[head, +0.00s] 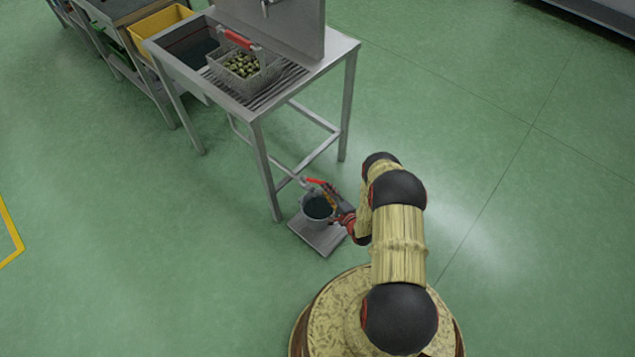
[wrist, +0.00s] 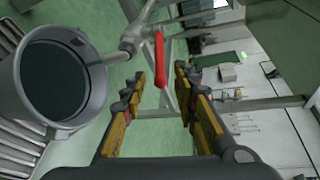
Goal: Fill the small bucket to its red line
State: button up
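The small bucket (head: 318,207) is grey and stands upright on a metal stand (head: 316,240) beside a leg of the steel table. In the wrist view the bucket (wrist: 97,100) is at the left, with a dark surface inside; I cannot make out its red line or a running stream. A grey tap (wrist: 130,42) has its pipe reaching toward the bucket's rim. Its red lever (wrist: 160,60) also shows in the head view (head: 316,181). My gripper (wrist: 160,75) is open, its yellow-padded fingers on either side of the lever's end in the picture. I cannot tell if they touch it.
The steel table (head: 343,50) carries a wire basket (head: 262,76) of olives with a red handle. A yellow crate (head: 158,21) is at the back left. The green floor is clear to the right and left of my base.

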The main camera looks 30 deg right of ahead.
aim_at(319, 182)
jog(key=shift+b+x, duration=1.25)
jog(key=shift+x, duration=2.35)
jog(key=shift+c, duration=0.4)
grip_shut()
jog(key=shift+s+a+f, duration=0.1)
